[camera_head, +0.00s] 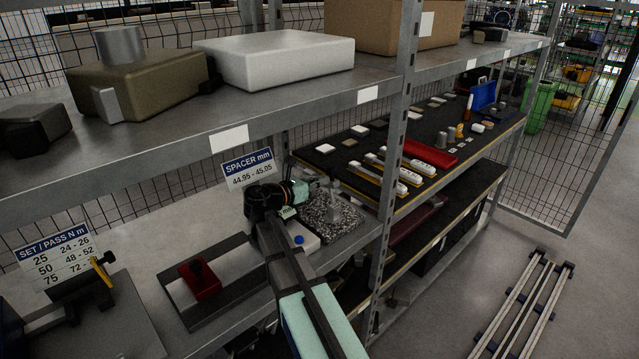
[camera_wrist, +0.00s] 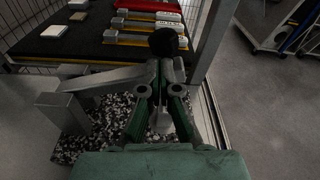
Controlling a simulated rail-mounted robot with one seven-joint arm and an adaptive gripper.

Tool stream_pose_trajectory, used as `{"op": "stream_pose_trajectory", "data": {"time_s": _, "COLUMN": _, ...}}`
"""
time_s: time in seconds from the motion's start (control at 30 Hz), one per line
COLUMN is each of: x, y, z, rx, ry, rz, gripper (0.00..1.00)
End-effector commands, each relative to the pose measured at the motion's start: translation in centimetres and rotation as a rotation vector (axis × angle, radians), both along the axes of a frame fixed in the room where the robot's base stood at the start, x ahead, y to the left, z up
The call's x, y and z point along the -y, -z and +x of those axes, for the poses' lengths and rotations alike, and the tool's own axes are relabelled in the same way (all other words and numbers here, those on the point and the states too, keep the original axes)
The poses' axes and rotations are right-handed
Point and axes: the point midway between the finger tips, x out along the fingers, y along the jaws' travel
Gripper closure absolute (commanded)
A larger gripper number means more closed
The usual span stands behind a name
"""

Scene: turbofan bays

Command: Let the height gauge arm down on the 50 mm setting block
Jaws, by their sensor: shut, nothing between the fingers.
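A height gauge with a grey arm (camera_wrist: 112,78) and a black round knob (camera_wrist: 168,42) stands over a speckled granite plate (camera_head: 322,228). In the wrist view, the arm runs across from the left towards my fingertips. A grey upright block (camera_wrist: 62,112) stands at the plate's left in that view; I cannot tell if it is the 50 mm setting block. My gripper (camera_wrist: 165,88) is shut and empty, with its fingertips close to the knob; contact is unclear. A pale cylindrical part (camera_wrist: 160,121) shows below the fingers. In the head view, my arm hides part of this area.
A shelf post (camera_head: 396,150) stands right of the plate, and the upper shelf (camera_head: 190,140) overhangs it. A white box with a blue button (camera_head: 300,241) and a red block (camera_head: 201,281) lie to the left. A dark tool bench (camera_head: 345,160) with several gauges lies beyond.

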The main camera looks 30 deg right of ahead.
Motion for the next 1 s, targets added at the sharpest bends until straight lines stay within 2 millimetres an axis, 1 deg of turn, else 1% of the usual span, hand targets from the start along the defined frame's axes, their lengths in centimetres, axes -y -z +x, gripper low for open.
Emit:
{"op": "stream_pose_trajectory", "data": {"time_s": 0.17, "x": 0.0, "y": -0.3, "z": 0.2, "rx": 0.000, "ry": 0.000, "rz": 0.000, "gripper": 1.00}}
{"op": "stream_pose_trajectory", "data": {"time_s": 0.4, "x": -0.3, "y": -2.8, "z": 1.7, "rx": 0.000, "ry": 0.000, "rz": 0.000, "gripper": 1.00}}
{"op": "stream_pose_trajectory", "data": {"time_s": 0.5, "x": -0.4, "y": -3.3, "z": 2.2, "rx": 0.000, "ry": 0.000, "rz": -0.001, "gripper": 1.00}}
{"op": "stream_pose_trajectory", "data": {"time_s": 0.87, "x": -0.4, "y": -3.1, "z": 2.2, "rx": 0.000, "ry": 0.001, "rz": -0.001, "gripper": 1.00}}
{"op": "stream_pose_trajectory", "data": {"time_s": 1.0, "x": -0.6, "y": -2.5, "z": 1.9, "rx": -0.002, "ry": 0.001, "rz": -0.001, "gripper": 1.00}}
